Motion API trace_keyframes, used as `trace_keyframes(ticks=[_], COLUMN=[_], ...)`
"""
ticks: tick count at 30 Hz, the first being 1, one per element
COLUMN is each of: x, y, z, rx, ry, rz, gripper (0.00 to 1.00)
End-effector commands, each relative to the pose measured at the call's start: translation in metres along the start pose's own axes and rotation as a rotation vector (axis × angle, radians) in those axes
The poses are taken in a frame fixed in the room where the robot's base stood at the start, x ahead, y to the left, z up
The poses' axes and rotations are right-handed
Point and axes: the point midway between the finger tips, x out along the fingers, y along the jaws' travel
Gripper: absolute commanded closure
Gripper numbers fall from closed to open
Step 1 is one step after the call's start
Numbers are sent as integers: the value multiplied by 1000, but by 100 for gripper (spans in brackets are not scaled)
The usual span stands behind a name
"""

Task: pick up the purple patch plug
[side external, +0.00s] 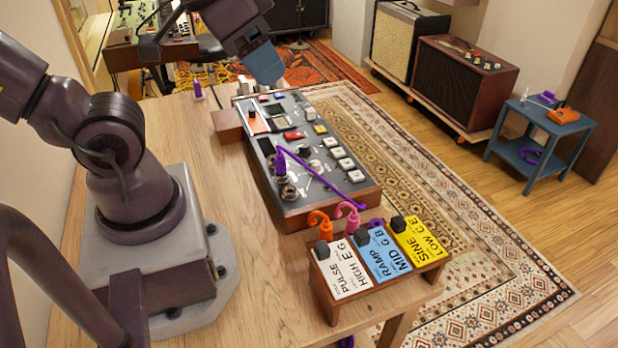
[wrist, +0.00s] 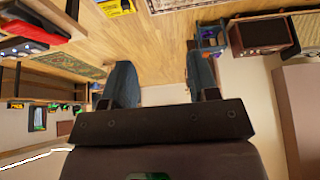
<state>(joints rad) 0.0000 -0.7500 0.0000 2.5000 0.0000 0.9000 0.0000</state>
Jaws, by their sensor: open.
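A purple patch plug (side external: 197,90) stands upright on the wooden table, near its far left edge. Another purple plug (side external: 280,163) stands in a jack of the synth panel (side external: 310,146), with a purple cable running from it to the panel's right side. My gripper (side external: 267,66) is raised above the far end of the panel, right of the standing plug and apart from it. In the wrist view its two blue-grey fingers (wrist: 160,82) are spread with nothing between them. That view looks out into the room, and I cannot make out either plug there.
A small wooden rack (side external: 378,268) with white, blue and yellow modules stands at the table's near right, with orange, pink and purple cables behind. A wooden block (side external: 228,125) sits beside the panel. A blue side table (side external: 540,128) and amplifiers stand beyond the rug. Table's left-middle is clear.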

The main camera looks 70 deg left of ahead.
Motion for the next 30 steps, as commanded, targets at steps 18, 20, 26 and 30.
trace_keyframes(ticks=[18, 20, 26, 30], x=[93, 106, 142, 156], y=[-83, -94, -121, -129], z=[16, 21, 34, 34], rx=[141, 272, 743, 1092], ry=[-411, -451, -494, -460], rz=[-13, 34, 214, 314], gripper=[46, 46, 46, 46])
